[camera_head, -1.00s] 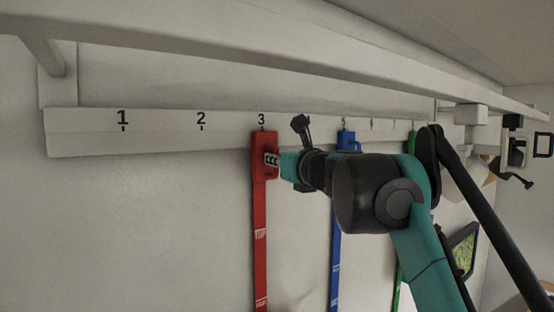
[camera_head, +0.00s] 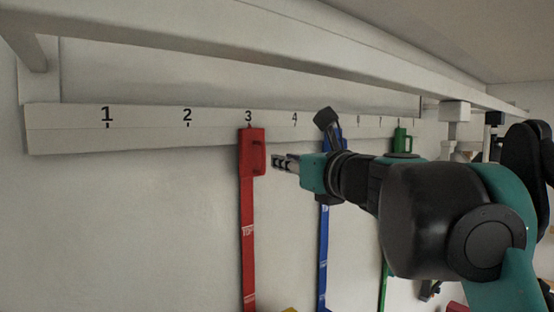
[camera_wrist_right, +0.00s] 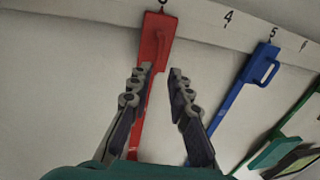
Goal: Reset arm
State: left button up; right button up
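My right gripper (camera_head: 284,162) is just to the right of the red hanging piece's handle, with a gap between them. In the right wrist view the two fingers (camera_wrist_right: 160,74) are apart with nothing held between them; the left finger overlaps the red piece in the picture. The red piece (camera_head: 247,200) hangs straight down under number 3 and also shows in the wrist view (camera_wrist_right: 157,42). My left gripper is not in view.
A white numbered rail (camera_head: 150,120) runs along the wall under a long beam (camera_head: 250,50). A blue piece (camera_head: 323,240) hangs behind my right wrist and a green one (camera_head: 402,140) farther right. The wall left of the red piece is bare.

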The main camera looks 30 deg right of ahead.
jog(key=shift+s, duration=0.3)
jog(key=shift+f, duration=0.1)
jog(key=w+a+f+n+g+y+b, duration=0.15)
jog(key=a+f+n+b, duration=0.4)
jog(key=f, duration=1.05)
jog(key=a+f+n+g+y+b, duration=0.25)
jog(key=f+n+b, duration=0.5)
jog(key=f, duration=0.85)
jog(key=w+a+f+n+g+y+b, duration=0.15)
jog(key=a+f+n+b, duration=0.45)
jog(key=f, duration=1)
jog(key=s+f+n+g+h+b, duration=0.1)
jog(key=s+f+n+b, duration=0.2)
jog(key=f, duration=1.3)
jog(key=s+a+f+n+g+h+b, duration=0.1)
jog(key=s+f+n+b, duration=0.3)
jog(key=f+n+b, duration=0.5)
jog(key=s+a+f+n+g+h+b, duration=0.1)
jog(key=s+f+n+g+b, duration=0.2)
jog(key=f, duration=2.1)
jog(key=s+n+b, duration=0.1)
jog(key=n+b, duration=0.2)
jog(key=b, duration=0.2)
jog(key=shift+a, duration=0.25)
jog(key=shift+f, duration=0.1)
